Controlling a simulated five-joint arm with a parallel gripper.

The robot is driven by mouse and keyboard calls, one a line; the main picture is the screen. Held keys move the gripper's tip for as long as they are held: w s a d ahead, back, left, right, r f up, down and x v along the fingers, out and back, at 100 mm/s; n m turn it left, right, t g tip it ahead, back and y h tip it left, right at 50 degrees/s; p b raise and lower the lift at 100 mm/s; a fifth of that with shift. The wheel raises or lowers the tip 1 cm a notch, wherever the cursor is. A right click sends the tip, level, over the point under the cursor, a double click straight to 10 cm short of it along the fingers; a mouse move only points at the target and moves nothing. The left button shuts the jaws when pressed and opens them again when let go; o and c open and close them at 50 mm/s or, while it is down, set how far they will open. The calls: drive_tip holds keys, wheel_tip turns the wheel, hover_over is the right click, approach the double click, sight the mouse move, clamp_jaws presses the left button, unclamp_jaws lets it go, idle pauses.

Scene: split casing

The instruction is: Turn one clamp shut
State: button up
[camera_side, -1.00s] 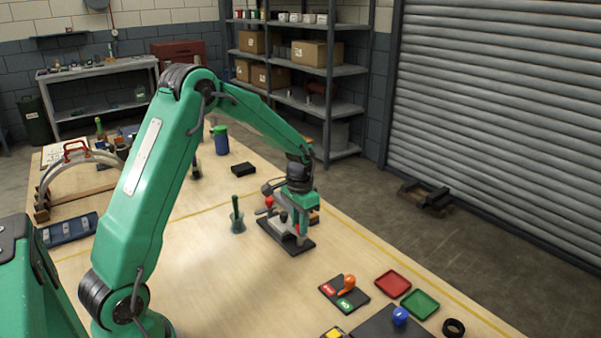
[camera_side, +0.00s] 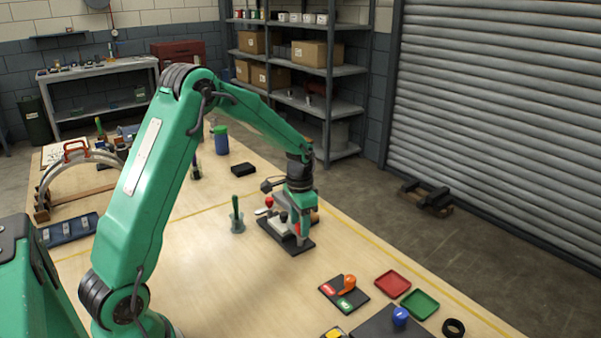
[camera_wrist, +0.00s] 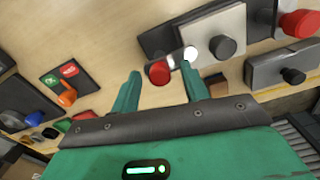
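The casing is a pale grey block (camera_side: 283,225) on a dark base plate (camera_side: 306,245) in the side view. It also shows in the wrist view as a grey plate (camera_wrist: 207,30) with a black knob (camera_wrist: 222,47). A clamp's red knob (camera_wrist: 158,72) lies between my gripper's fingertips (camera_wrist: 161,75) in the wrist view. The fingers are apart, with gaps beside the knob. A second red knob (camera_wrist: 300,22) is at the right of the wrist view. In the side view my gripper (camera_side: 298,225) is low over the casing, and one red knob (camera_side: 269,201) shows left of it.
A green-handled tool (camera_side: 237,215) stands left of the casing. A button panel with an orange lever (camera_side: 347,284), red tray (camera_side: 393,284) and green tray (camera_side: 420,304) lie to the right. A black block (camera_side: 243,169) is behind.

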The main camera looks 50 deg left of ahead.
drive_tip(key=shift+r, duration=3.9)
drive_tip(key=shift+s+r, duration=0.1)
drive_tip(key=s+d+r+n+t, duration=0.1)
drive_tip(key=s+d+r+t, duration=0.2)
drive_tip(key=s+d+r, duration=0.6)
drive_tip(key=s+d+r+n+t, duration=0.1)
drive_tip(key=s+d, duration=0.3)
drive_tip(key=s, duration=1)
drive_tip(key=shift+r+t, duration=0.2)
drive_tip(key=shift+t, duration=0.6)
drive_tip(key=shift+w+d, duration=0.1)
